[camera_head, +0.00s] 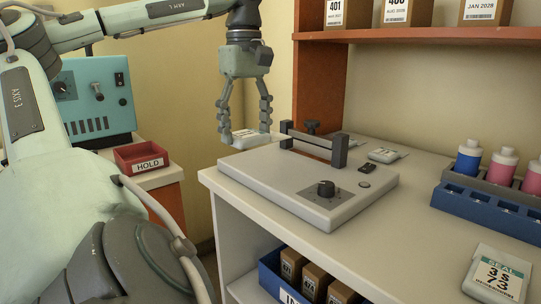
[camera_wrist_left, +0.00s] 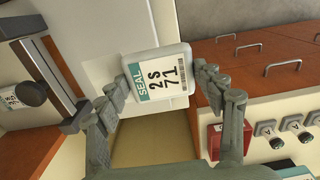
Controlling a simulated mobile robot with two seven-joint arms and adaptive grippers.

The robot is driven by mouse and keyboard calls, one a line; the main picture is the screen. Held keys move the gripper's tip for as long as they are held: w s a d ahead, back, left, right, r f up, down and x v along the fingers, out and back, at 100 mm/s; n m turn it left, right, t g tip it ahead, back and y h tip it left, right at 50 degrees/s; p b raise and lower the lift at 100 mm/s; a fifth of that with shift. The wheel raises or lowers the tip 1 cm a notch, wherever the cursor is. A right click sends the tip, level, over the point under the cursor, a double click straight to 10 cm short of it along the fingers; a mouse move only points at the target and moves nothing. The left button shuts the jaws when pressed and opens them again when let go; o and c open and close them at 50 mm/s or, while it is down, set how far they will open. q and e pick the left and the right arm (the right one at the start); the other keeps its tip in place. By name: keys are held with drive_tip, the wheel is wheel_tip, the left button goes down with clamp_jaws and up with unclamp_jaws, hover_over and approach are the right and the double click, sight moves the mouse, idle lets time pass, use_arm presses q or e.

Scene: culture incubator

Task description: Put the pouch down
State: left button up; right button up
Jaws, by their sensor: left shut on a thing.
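My left gripper (camera_head: 244,128) is shut on a white pouch (camera_head: 248,138) and holds it by its two sides, at the back left corner of the flat sealer (camera_head: 290,185). I cannot tell whether the pouch touches the sealer. In the left wrist view the pouch (camera_wrist_left: 158,70) lies between the fingers (camera_wrist_left: 160,88), its label reading SEAL, 2s and 71. A second pouch (camera_head: 497,275), labelled SEAL 3S 73, lies at the front right of the bench. Another pouch (camera_head: 384,155) lies behind the sealer. My right gripper is not in view.
The sealer has a raised dark bar (camera_head: 314,146) and a knob (camera_head: 326,188). A blue rack (camera_head: 487,206) of bottles stands at the right. A red HOLD tray (camera_head: 142,158) sits on the left counter beside a teal machine (camera_head: 96,100).

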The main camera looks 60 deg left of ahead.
sight(269, 138)
use_arm(q)
drive_tip(key=w+f, duration=0.2)
drive_tip(key=w, duration=0.1)
drive_tip(key=w+f, duration=0.1)
drive_tip(key=shift+w+d+p, duration=0.1)
drive_tip(key=shift+w+p, duration=0.25)
drive_tip(key=shift+w, duration=0.05)
drive_tip(key=shift+f, duration=1.95)
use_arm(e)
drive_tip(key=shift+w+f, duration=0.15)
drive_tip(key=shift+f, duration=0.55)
use_arm(q)
drive_tip(key=shift+f+b, duration=0.15)
drive_tip(key=shift+b, duration=0.15)
drive_tip(key=o, duration=0.9)
drive_tip(key=shift+o, duration=1.3)
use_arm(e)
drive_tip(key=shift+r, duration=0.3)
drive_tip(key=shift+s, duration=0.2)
